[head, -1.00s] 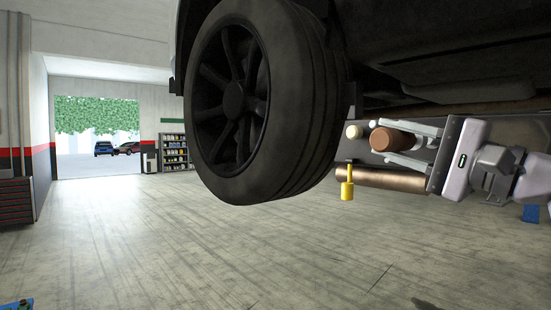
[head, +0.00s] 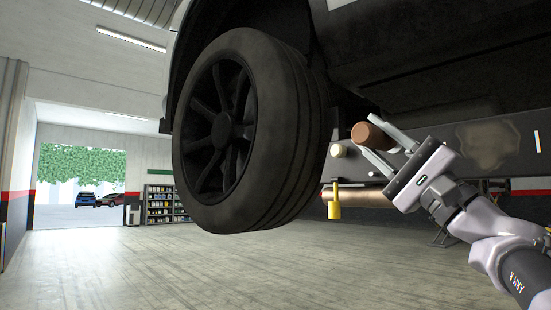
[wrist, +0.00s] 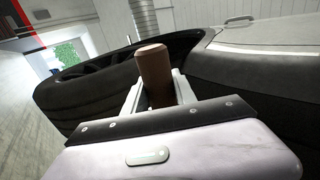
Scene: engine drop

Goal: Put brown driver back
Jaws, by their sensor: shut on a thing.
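The brown driver (head: 367,134) shows as a brown cylindrical handle between the fingers of my gripper (head: 372,138), at the right of the head view. My gripper is shut on it. In the wrist view the brown driver (wrist: 153,66) stands up between the two pale fingers (wrist: 156,92). Its lower part is hidden by the gripper body. A yellow-handled tool (head: 334,204) hangs upright below and left of the gripper. A cream round knob (head: 339,150) is just left of the fingers. I cannot tell where the driver's holder is.
A raised car with a black wheel (head: 235,125) fills the upper middle, close to the left of the gripper. A copper-coloured cylinder (head: 362,198) lies below the fingers. A shelf with bottles (head: 162,204) stands far back. The floor (head: 180,270) ahead is clear.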

